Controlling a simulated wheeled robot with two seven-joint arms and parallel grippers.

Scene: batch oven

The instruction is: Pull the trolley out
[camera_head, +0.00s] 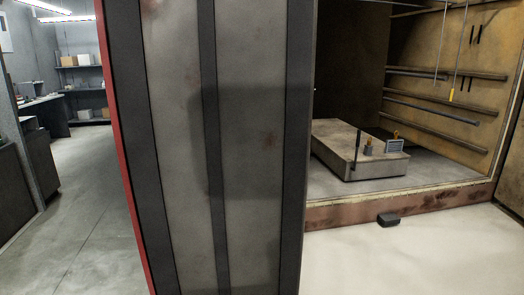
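The trolley (341,143) is a low, flat, tan-grey platform inside the oven chamber, right of centre in the head view. A dark upright bar (357,152) stands at its front edge. A small grey cylinder (368,147) and a small framed plate (394,146) sit on its top near the front right. Neither of my grippers is in view.
The oven has a raised rusty sill (400,207) along its front. A small dark block (388,220) lies on the pale floor (420,260) against it. Rails (430,109) run along the right inner wall. At left, an aisle (85,200) leads to shelves (85,90).

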